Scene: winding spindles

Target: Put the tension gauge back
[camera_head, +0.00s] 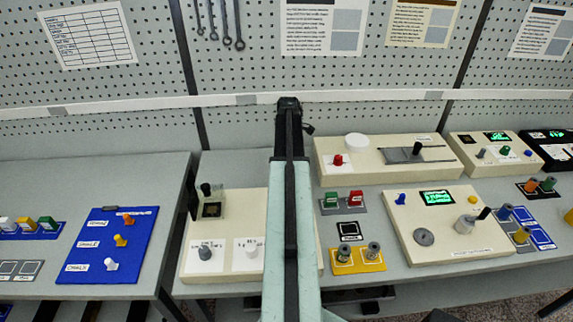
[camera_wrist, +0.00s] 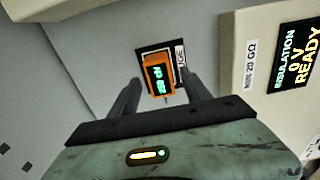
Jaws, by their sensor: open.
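The tension gauge is a small orange block (camera_wrist: 158,82) with a dark face and green digits in the wrist view. It sits over a black pad (camera_wrist: 146,52) with a white inner line, and the pad shows around its far and right edges. A white label, partly cut off, stands at the pad's right. My gripper (camera_wrist: 162,82) is open, with one finger on each side of the gauge and a gap visible at the left finger. I cannot tell whether either finger touches it. In the head view I cannot make out the gauge or the gripper's fingertips.
A beige box with an insulation display (camera_wrist: 292,62) stands close at the right in the wrist view, with another beige housing (camera_wrist: 50,8) at upper left. In the head view, a blue board (camera_head: 72,262) lies left and a yellow holder (camera_head: 358,268) right of my arm.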

